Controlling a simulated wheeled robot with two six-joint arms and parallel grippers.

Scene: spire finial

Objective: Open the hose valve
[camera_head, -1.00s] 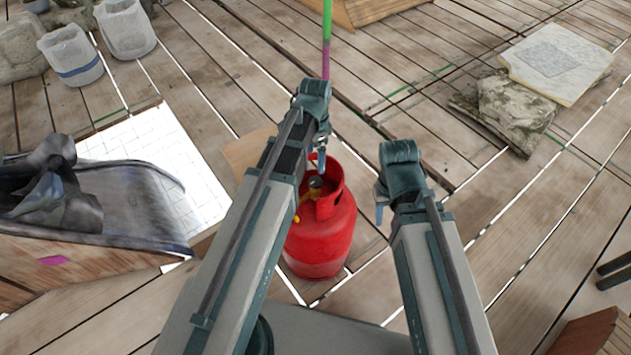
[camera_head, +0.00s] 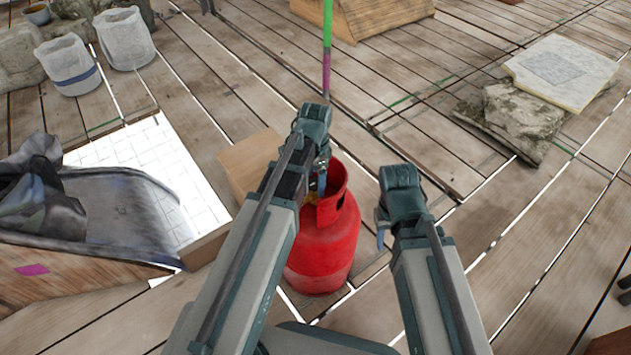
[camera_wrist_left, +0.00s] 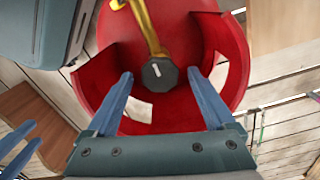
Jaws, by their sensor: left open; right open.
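A red gas cylinder (camera_head: 326,250) stands on the plank floor in front of me, with an open collar at its top. In the left wrist view a black round valve knob (camera_wrist_left: 160,75) with a white mark sits inside the collar. A yellow fitting (camera_wrist_left: 148,25) runs from it. My left gripper (camera_head: 320,185) points down at the collar; in the wrist view its blue fingers (camera_wrist_left: 163,80) are open, one on each side of the knob, with gaps visible. My right gripper (camera_head: 382,232) is empty, beside the cylinder on the right. In the head view my left arm hides the knob.
A cardboard box (camera_head: 249,163) stands just behind and left of the cylinder. A dark cloth-covered crate (camera_head: 80,225) is at left. Two white buckets (camera_head: 124,38) stand at the back left. Stone slabs (camera_head: 562,70) lie at the back right.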

